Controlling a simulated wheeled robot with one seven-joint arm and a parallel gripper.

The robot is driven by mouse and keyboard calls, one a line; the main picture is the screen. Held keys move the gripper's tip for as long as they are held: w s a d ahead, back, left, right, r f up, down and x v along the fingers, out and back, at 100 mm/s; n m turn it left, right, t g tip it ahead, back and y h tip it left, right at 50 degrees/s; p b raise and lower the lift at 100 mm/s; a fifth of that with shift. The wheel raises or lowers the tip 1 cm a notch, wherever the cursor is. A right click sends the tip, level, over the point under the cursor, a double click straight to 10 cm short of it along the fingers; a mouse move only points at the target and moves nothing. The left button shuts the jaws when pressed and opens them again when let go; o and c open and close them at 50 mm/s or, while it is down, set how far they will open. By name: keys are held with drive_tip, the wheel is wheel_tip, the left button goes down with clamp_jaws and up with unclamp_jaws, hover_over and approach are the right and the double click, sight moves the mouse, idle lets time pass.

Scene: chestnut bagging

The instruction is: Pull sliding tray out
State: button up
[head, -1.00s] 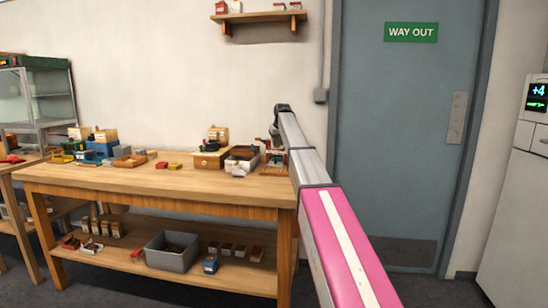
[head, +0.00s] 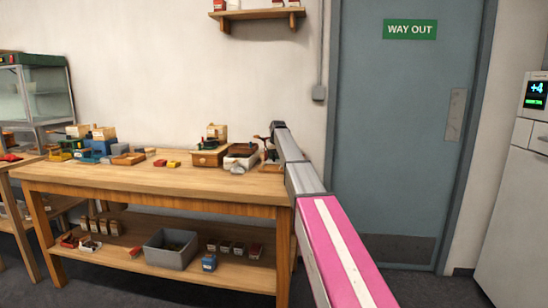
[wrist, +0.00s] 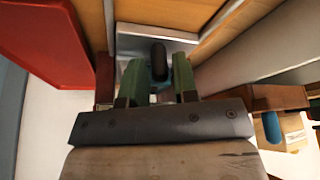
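The wrist view shows a silver metal plate (wrist: 130,36) with a dark rounded knob (wrist: 159,58) in front of it. I cannot tell for certain whether this is the sliding tray and its handle. My gripper (wrist: 158,84) has its two green fingers apart, one on each side of the knob, with gaps showing. In the head view my gripper (head: 269,146) is small and partly hidden by my arm, at the right end of the wooden table (head: 150,180).
A red panel (wrist: 45,40) lies close on the left in the wrist view. In the head view a wooden box (head: 208,158) and a white box (head: 240,163) stand just left of my gripper. A grey bin (head: 170,258) sits on the lower shelf.

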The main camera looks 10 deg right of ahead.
clamp_jaws()
hover_over(269, 169)
drive_tip(key=s, duration=0.2)
drive_tip(key=shift+s+d, duration=0.2)
drive_tip(key=shift+d, duration=0.05)
drive_tip(key=shift+f, duration=0.1)
unclamp_jaws()
drive_tip(key=v, duration=1.1)
drive_tip(key=shift+w, duration=0.1)
